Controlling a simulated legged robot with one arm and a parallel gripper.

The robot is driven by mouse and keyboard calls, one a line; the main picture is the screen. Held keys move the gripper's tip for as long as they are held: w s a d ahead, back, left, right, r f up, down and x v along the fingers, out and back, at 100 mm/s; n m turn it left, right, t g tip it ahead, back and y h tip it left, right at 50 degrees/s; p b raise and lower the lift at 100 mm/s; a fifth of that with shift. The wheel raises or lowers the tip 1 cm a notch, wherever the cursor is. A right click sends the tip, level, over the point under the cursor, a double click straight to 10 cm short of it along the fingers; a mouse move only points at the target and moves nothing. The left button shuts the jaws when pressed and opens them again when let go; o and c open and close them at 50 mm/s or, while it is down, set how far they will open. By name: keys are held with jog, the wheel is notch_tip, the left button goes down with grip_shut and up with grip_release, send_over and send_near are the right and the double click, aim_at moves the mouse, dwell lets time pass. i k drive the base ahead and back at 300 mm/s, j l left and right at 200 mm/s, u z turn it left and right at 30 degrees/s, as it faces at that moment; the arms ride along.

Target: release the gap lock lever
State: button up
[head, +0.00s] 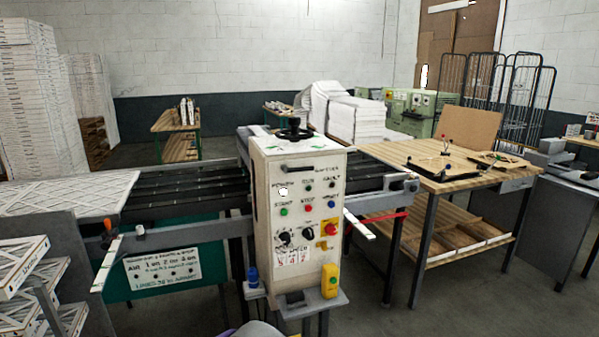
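A cream control cabinet (262,215) stands upright at the centre of the head view. A short black lever (300,168) lies nearly level across the upper part of its front panel, beside small lettering that I cannot read clearly; it may be the gap lock lever. A black handwheel (294,133) sits on the cabinet top. Lamps, push buttons, two black rotary knobs and a red emergency button (331,229) on yellow fill the panel below. My gripper is not recognisable in this view, so nothing shows it touching the cabinet.
A roller conveyor (205,185) runs behind the cabinet, with a white pleated filter (65,195) at its left end. A wooden workbench (440,165) stands right. A yellow pendant (330,281) and blue knob (253,277) sit low on the cabinet. Open floor shows at lower right.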

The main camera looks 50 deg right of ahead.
aim_at(285, 167)
jog(key=z, duration=1.55)
